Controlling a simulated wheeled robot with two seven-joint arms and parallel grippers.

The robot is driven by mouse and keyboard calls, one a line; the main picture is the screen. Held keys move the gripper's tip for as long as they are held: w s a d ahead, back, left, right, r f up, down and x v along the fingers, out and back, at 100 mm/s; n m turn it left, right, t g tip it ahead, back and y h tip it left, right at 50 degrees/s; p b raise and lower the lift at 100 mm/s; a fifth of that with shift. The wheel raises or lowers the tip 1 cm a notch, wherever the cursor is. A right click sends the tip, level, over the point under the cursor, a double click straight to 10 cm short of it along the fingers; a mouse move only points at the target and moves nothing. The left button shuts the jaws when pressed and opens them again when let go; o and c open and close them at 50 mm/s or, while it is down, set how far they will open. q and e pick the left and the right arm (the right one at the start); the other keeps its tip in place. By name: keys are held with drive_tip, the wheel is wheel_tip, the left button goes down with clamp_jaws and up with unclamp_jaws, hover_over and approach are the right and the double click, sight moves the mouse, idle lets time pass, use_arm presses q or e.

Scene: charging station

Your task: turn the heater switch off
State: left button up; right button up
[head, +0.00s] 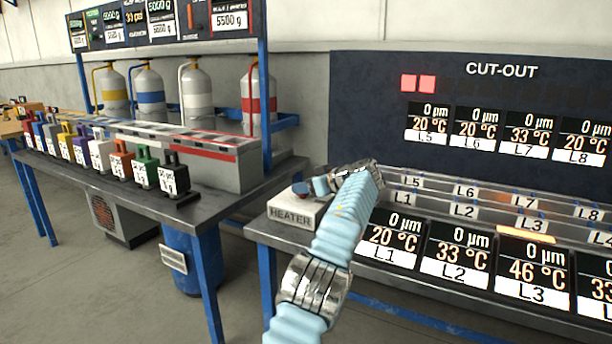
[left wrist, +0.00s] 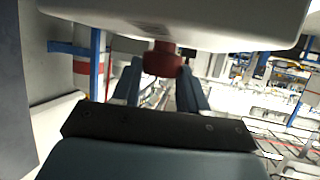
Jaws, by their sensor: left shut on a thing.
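The heater switch is a white box labelled HEATER (head: 290,212) on the near left corner of the right-hand bench. Its red knob (left wrist: 162,60) sticks out from the white box (left wrist: 180,20) in the left wrist view. My left gripper (head: 306,187) is at the top of the box in the head view, its arm covering part of the bench. In the left wrist view the two blue-grey fingers (left wrist: 160,85) stand on either side of the red knob, shut on it. The knob's turn angle cannot be told. My right gripper is not in view.
A dark CUT-OUT panel (head: 480,110) with two lit red squares stands behind the bench. The L3 strip (head: 525,235) glows orange; its display (head: 538,272) reads 46 °C. A left bench (head: 200,208) holds several coloured blocks, with gas cylinders (head: 197,95) behind.

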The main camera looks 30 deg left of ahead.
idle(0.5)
use_arm(q)
drive_tip(key=o, duration=1.1)
drive_tip(key=shift+c, duration=0.2)
drive_tip(key=v, duration=1.3)
drive_tip(key=shift+d+r, duration=0.2)
drive_tip(key=shift+d, duration=0.15)
drive_tip(key=shift+f, duration=0.1)
